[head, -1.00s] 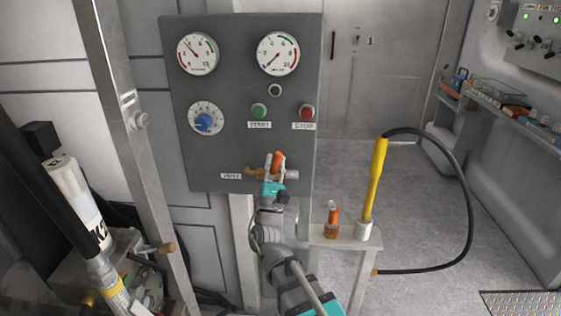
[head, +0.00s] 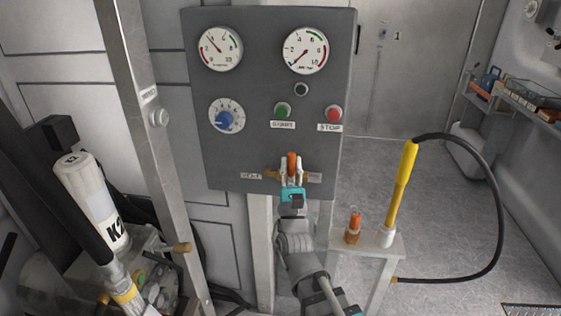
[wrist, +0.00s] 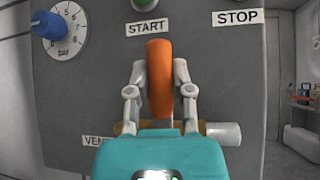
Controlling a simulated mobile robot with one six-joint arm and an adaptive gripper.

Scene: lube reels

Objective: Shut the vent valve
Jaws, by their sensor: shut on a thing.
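The vent valve is at the lower edge of the grey panel (head: 240,165). It has an orange lever handle (head: 292,160) and a brass body (head: 272,174) in line with a horizontal pipe. My gripper (head: 291,168) is shut on the orange handle, with one finger on each side of it. In the wrist view the handle (wrist: 160,78) stands upright between the fingers, across the line of the pipe (wrist: 222,133). The teal gripper body hides the middle of the valve. The VENT label (wrist: 97,141) is partly covered.
Above the valve are START (head: 283,110) and STOP (head: 333,113) buttons, a blue knob (head: 224,120) and two gauges. To the right, a small stand (head: 360,248) holds an orange-topped fitting (head: 353,228) and a yellow handle (head: 402,185) with a black hose. A steel post (head: 150,130) stands left.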

